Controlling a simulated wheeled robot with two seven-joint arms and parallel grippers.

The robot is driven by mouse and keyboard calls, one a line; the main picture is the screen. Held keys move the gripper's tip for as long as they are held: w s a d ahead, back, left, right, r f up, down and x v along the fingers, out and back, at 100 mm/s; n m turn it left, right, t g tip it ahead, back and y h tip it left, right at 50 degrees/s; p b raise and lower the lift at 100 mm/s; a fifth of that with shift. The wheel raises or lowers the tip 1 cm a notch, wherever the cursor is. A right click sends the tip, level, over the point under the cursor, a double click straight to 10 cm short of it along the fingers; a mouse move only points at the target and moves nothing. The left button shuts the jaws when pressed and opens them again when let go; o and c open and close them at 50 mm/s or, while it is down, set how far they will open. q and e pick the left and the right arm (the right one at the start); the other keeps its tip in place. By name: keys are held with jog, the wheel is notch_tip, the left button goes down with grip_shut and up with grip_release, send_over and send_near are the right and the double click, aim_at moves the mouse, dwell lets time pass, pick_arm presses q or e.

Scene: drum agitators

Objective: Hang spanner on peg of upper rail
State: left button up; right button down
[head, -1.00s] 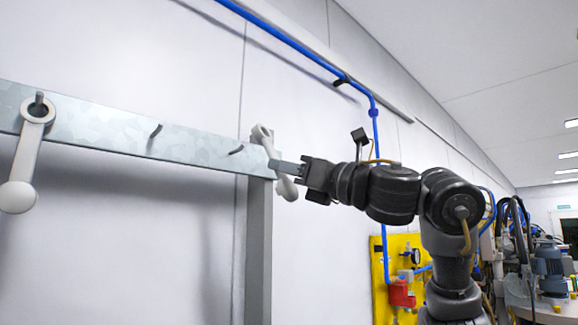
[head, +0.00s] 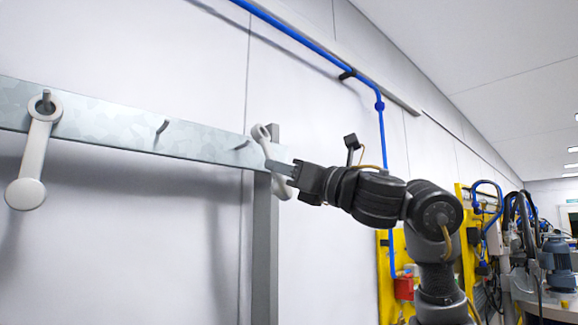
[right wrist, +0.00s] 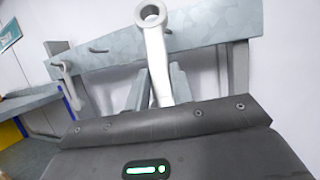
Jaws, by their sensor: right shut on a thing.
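A pale grey spanner (head: 266,147) is held near the right end of the upper rail (head: 100,125). My right gripper (head: 278,167) is shut on its handle, with the ring end up. In the right wrist view its ring (right wrist: 152,15) stands above the fingers (right wrist: 157,92) and overlaps the rail in the picture. I cannot tell the depth gap to the rail. Two bare pegs show on the rail: a middle peg (head: 162,127) and a right peg (head: 241,145), just left of the held spanner. My left gripper is not in view.
Another spanner (head: 38,150) hangs by its ring on the leftmost peg (head: 46,95). A grey post (head: 264,240) supports the rail's right end. A blue pipe (head: 290,33) runs along the wall above. A yellow panel (head: 386,280) stands at the right, behind my arm.

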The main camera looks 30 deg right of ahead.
jog(key=w+f+p, duration=0.1)
jog(key=w, duration=0.5)
jog(key=shift+w+a, duration=0.4)
jog(key=shift+a, duration=0.05)
jog(key=shift+f, duration=0.1)
dwell(0.7)
jog(key=c, duration=1.1)
grip_release()
jog(key=shift+f, duration=0.1)
